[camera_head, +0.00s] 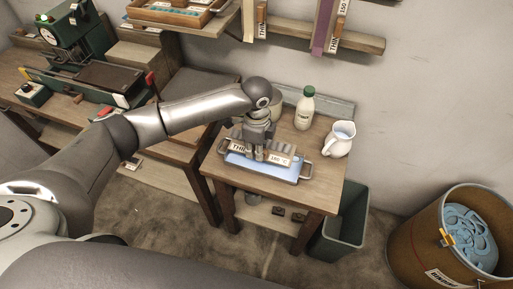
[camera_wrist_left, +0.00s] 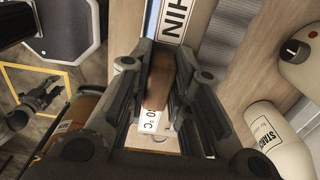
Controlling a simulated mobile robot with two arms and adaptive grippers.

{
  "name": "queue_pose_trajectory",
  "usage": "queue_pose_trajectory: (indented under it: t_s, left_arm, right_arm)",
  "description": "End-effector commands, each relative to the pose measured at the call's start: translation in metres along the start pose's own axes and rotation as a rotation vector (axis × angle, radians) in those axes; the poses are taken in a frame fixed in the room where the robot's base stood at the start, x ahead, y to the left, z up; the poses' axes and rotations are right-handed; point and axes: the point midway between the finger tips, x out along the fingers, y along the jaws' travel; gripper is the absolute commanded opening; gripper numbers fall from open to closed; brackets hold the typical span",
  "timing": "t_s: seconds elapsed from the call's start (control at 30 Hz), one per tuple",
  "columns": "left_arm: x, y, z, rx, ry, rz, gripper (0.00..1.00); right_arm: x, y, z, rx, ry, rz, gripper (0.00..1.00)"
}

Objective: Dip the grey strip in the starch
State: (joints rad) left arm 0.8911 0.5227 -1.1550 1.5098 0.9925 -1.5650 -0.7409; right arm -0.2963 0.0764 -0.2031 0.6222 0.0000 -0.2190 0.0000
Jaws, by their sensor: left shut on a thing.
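The tray (camera_head: 293,179) on the small wooden table is shallow, with handles at its ends and a pale blue-white inside. The grey strip (camera_head: 284,145) shows as a ribbed piece at the tray's back side; a ribbed grey piece also shows in the left wrist view (camera_wrist_left: 214,48). A wooden holder with "THIN" and "180 °C" labels (camera_head: 280,160) is over the tray. My left gripper (camera_head: 259,156) points down and is shut on the holder's brown wooden part (camera_wrist_left: 158,82). I cannot tell whether the strip touches the tray's contents.
A white bottle with a green cap (camera_head: 304,110) and a white jug (camera_head: 340,138) stand right of the tray. The bottle's "STARCH" label shows in the left wrist view (camera_wrist_left: 275,140). A green bin (camera_head: 343,220) and a brown barrel (camera_head: 420,240) stand on the floor.

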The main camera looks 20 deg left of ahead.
Motion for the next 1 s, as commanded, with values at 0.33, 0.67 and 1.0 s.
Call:
queue_pose_trajectory:
  t_s: [0.33, 0.67, 1.0]
  left_arm:
    - [0.026, 0.0, 0.0, 0.0, 0.001, 0.0, 0.0]
    - [0.051, 0.0, 0.0, 0.0, 0.001, 0.0, 0.0]
    - [0.056, 0.0, 0.0, 0.0, 0.0, -0.001, 0.0]
  right_arm:
    - [0.023, 0.005, 0.008, 0.002, -0.008, 0.006, 0.4]
    - [0.029, 0.004, 0.009, 0.002, -0.01, 0.006, 0.4]
    - [0.03, 0.004, 0.009, 0.002, -0.01, 0.005, 0.4]
